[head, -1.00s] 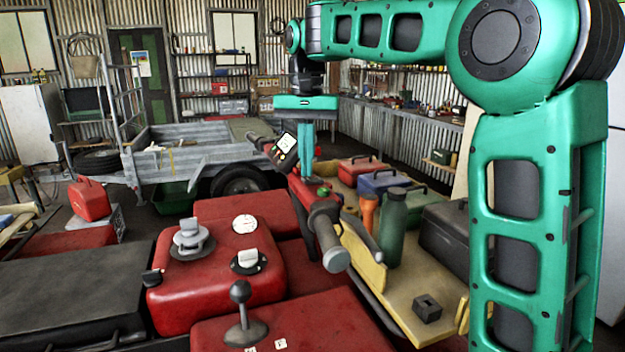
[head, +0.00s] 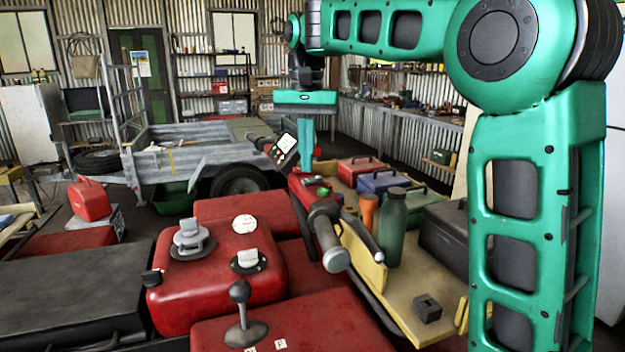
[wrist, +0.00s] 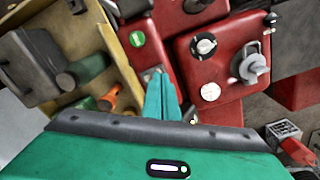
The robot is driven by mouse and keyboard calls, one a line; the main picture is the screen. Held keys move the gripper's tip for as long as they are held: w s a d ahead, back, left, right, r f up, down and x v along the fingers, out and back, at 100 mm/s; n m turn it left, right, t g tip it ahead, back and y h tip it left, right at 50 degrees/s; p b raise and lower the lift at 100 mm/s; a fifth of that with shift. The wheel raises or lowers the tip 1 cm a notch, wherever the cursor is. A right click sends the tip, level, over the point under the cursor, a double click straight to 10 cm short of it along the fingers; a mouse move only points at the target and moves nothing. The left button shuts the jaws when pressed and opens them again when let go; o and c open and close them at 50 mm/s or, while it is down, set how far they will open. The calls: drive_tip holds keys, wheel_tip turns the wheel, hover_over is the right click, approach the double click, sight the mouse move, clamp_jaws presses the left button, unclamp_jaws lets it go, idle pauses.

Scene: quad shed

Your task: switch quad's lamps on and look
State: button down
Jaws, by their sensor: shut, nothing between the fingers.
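The red quad (head: 265,285) fills the lower middle of the head view. Its handlebar carries a small lit display (head: 285,148), a dark left grip (head: 262,142) and a right grip (head: 328,240). A green button (head: 322,191) sits on the red housing by the right grip; a green round button also shows in the wrist view (wrist: 137,39). My gripper (head: 307,155) points down over the handlebar beside the display. In the wrist view its fingers (wrist: 158,75) are shut and empty, their tips near a small grey part. Whether they touch it I cannot tell. The quad's lamps are not visible.
A yellow bench (head: 400,300) with toolboxes, a green bottle (head: 392,228) and an orange bottle (head: 368,212) stands close on the right. A trailer (head: 190,150) stands behind. A black rack (head: 70,285) lies at left. Caps and a knobbed lever (head: 240,295) rise from the quad.

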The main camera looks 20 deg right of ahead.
sight(310, 179)
drive_tip(key=shift+r, duration=2.6)
drive_tip(key=shift+s+d+f, duration=0.15)
drive_tip(key=shift+d, duration=0.15)
drive_tip(key=s+d+f, duration=0.6)
drive_tip(key=s+d, duration=0.1)
drive_tip(key=d, duration=0.2)
drive_tip(key=s+d+f, duration=0.4)
drive_tip(key=s+f, duration=0.7)
drive_tip(key=s, duration=0.2)
drive_tip(key=s+d+f, duration=0.4)
drive_tip(key=s+f, duration=0.6)
drive_tip(key=s, duration=0.4)
drive_tip(key=shift+d+f, duration=0.2)
drive_tip(key=shift+f, duration=0.15)
